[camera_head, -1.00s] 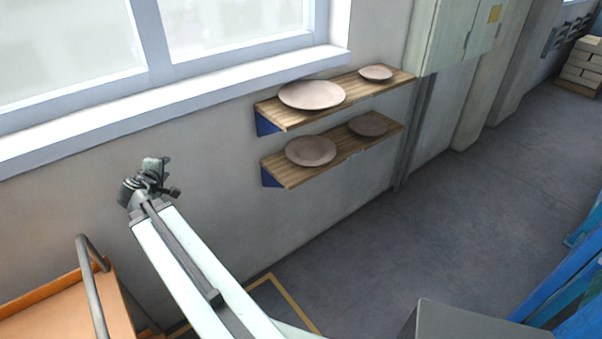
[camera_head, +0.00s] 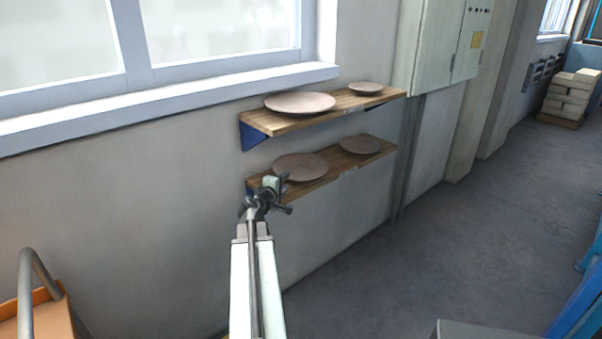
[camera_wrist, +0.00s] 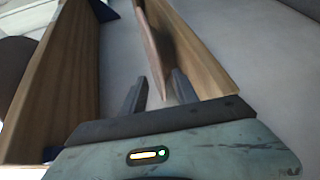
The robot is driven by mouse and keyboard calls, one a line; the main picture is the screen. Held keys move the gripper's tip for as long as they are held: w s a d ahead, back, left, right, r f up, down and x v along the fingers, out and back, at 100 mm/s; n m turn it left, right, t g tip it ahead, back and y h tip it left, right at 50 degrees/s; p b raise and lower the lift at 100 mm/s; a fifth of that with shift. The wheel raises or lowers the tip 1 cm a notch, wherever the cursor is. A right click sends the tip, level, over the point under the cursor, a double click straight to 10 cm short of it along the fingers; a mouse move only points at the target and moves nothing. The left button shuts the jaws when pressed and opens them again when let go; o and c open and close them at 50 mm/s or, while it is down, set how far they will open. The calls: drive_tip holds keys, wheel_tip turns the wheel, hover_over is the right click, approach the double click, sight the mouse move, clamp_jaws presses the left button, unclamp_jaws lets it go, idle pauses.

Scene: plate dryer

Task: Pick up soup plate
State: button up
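Several brown plates lie on two wall shelves. A large plate (camera_head: 300,103) and a small plate (camera_head: 366,88) are on the upper shelf. Another large plate (camera_head: 301,167) and a small plate (camera_head: 360,145) are on the lower shelf. I cannot tell by look which is the soup plate. My gripper (camera_head: 275,184) is in front of the lower shelf's left plate and hides part of its left edge. In the wrist view my gripper (camera_wrist: 159,80) is open, and a plate's thin edge (camera_wrist: 157,45) reaches between its fingertips. I cannot tell whether they touch it.
The wooden upper shelf (camera_head: 265,123) is close above the lower shelf (camera_head: 340,170); in the wrist view they stand sideways. A window sill (camera_head: 200,85) is to the left. A grey cabinet (camera_head: 435,50) is to the right. An orange cart (camera_head: 45,310) is at lower left.

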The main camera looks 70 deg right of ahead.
sight(290, 177)
drive_tip(key=b+x, duration=0.1)
drive_tip(key=x, duration=0.4)
drive_tip(key=shift+s+f, duration=0.1)
drive_tip(key=shift+f, duration=0.1)
clamp_jaws()
idle(1.1)
